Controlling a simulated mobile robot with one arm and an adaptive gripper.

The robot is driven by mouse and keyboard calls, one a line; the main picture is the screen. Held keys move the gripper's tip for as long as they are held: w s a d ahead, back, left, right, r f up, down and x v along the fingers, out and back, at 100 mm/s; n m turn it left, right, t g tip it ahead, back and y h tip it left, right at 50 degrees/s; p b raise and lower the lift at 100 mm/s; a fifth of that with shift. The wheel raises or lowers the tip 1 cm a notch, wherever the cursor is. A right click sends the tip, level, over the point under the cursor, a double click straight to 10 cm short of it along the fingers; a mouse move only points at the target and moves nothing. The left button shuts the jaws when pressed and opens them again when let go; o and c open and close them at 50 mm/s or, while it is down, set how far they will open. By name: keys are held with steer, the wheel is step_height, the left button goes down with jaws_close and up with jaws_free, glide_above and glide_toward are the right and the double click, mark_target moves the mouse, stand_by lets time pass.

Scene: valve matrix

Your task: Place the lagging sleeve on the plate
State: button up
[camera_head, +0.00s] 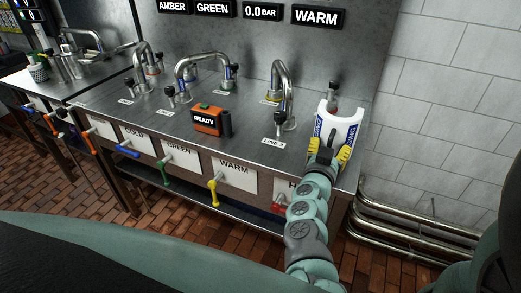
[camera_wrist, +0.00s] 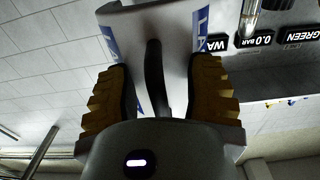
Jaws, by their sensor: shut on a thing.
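The lagging sleeve (camera_head: 347,126) is a white, U-shaped shell with blue lettering at the right end of the steel counter. My gripper (camera_head: 327,150), with yellow fingers, is at its near side. In the wrist view my gripper (camera_wrist: 158,95) is shut on a dark curved handle in front of the white sleeve (camera_wrist: 180,50). The sleeve stands roughly upright. Whether its bottom touches the counter is hidden by my gripper and arm. I cannot pick out a separate plate with certainty.
A bottle-like fitting with a dark top (camera_head: 332,92) stands behind the sleeve. A bent steel spout (camera_head: 284,85) is to its left, beside a LINE 3 label (camera_head: 273,141). An orange READY box (camera_head: 207,119) sits mid-counter. Pipes (camera_head: 420,235) run low along the right wall.

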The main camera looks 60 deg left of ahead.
steer(key=shift+w+f, duration=0.15)
steer(key=shift+w, duration=0.3)
steer(key=shift+s+f+b, duration=0.1)
steer(key=shift+f+b, duration=0.3)
steer(key=shift+f, duration=1.25)
